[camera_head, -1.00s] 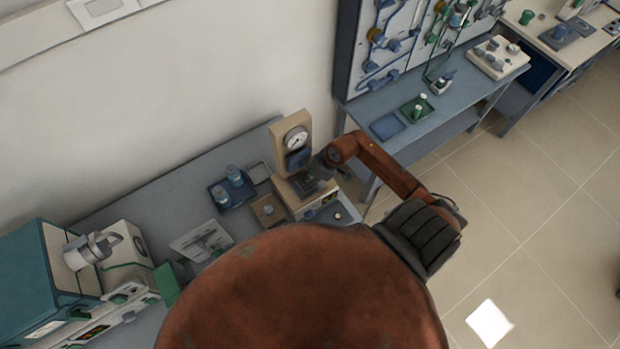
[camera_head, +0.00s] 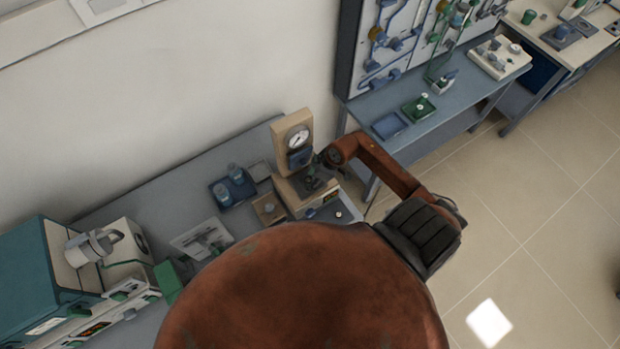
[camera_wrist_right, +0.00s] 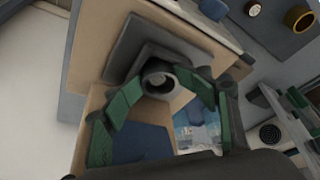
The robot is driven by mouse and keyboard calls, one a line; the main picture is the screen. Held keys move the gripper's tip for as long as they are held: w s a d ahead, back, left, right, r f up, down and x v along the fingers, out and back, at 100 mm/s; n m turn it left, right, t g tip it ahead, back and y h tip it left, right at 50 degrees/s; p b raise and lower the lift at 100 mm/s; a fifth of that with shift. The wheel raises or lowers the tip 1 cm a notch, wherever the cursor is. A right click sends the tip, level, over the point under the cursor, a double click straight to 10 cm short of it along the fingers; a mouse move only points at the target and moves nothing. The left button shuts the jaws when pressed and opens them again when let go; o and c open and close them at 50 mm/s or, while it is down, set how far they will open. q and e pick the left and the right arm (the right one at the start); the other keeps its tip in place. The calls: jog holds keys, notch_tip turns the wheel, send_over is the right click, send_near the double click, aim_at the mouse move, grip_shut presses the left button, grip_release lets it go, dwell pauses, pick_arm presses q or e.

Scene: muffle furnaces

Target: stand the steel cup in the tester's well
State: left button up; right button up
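The tester (camera_head: 297,132) is a beige stand with a round dial, at the back of the left bench. My right gripper (camera_head: 313,179) is over its dark plate, below the dial. In the right wrist view the green fingertips (camera_wrist_right: 160,80) close in on both sides of the small steel cup (camera_wrist_right: 158,84), appearing to touch it. The cup's open mouth faces the camera, in front of the tester's dark plate (camera_wrist_right: 150,45). The well is hidden behind the cup, so I cannot tell whether the cup is seated. My left gripper is not in view.
A blue tray (camera_head: 246,196) with two bluish containers and a small wooden block (camera_head: 268,208) stand left of the tester. A teal furnace (camera_head: 30,270) is at far left. Another bench (camera_head: 450,110) with a pegboard is at right. Floor at right is clear.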

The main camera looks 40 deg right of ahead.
jog(key=shift+s+d+f, duration=0.1)
jog(key=shift+s+f, duration=0.15)
jog(key=shift+f, duration=0.05)
jog(key=w+b+v, duration=0.1)
jog(key=v, duration=1.2)
jog(key=shift+r, duration=0.45)
jog(key=shift+s, duration=0.1)
